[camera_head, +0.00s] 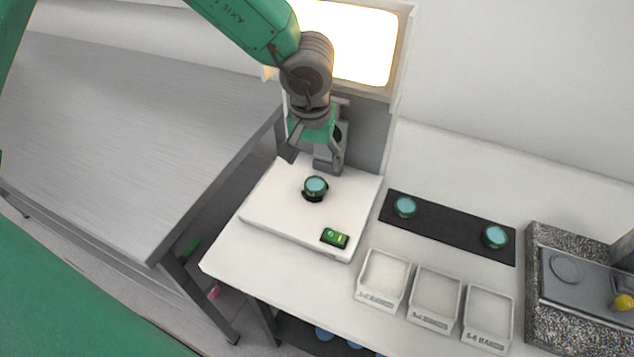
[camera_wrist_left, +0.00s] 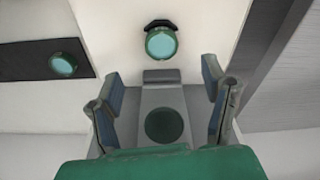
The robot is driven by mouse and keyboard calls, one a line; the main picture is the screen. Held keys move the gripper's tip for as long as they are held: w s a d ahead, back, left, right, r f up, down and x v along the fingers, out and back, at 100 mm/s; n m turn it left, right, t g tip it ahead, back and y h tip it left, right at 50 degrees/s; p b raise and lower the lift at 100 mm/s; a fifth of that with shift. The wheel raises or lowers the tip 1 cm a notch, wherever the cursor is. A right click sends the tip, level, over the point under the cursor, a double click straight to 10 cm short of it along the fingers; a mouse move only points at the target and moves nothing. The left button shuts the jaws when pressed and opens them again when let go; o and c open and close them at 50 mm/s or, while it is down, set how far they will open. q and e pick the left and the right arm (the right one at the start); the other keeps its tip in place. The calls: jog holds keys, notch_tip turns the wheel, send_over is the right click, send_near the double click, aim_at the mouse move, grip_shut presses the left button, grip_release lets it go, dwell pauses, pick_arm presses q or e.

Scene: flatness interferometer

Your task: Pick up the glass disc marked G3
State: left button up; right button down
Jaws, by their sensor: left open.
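A teal glass disc (camera_head: 315,186) sits in a dark round holder on the white instrument base (camera_head: 262,214); it also shows in the left wrist view (camera_wrist_left: 161,43). Two more teal discs lie on a black mat to the right, a nearer-left one (camera_head: 405,206) and a right one (camera_head: 495,236). One mat disc shows in the left wrist view (camera_wrist_left: 62,65). I cannot read G3 on any disc. My left gripper (camera_head: 311,158) is open, above and behind the disc on the base, with nothing between its fingertips (camera_wrist_left: 162,80). My right gripper is not in view.
A grey instrument column (camera_head: 366,135) with a bright panel (camera_head: 362,42) stands just behind my left gripper. Small green display (camera_head: 335,238) on the base. Three labelled trays (camera_head: 383,278) stand front right, beside a speckled block (camera_head: 565,318). Grey bench (camera_head: 130,130) at left.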

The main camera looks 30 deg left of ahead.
aim_at(315, 183)
pick_arm(q)
jog(key=f, duration=0.2)
jog(key=w+f, duration=0.1)
jog(key=f, duration=0.1)
jog(key=shift+w, duration=0.1)
jog(key=shift+a+f, duration=0.15)
jog(key=shift+f, duration=0.35)
jog(key=f, duration=0.4)
jog(key=shift+w+a+f, duration=0.1)
jog(key=shift+w, duration=0.15)
jog(key=shift+s, duration=0.1)
jog(key=c, duration=1.3)
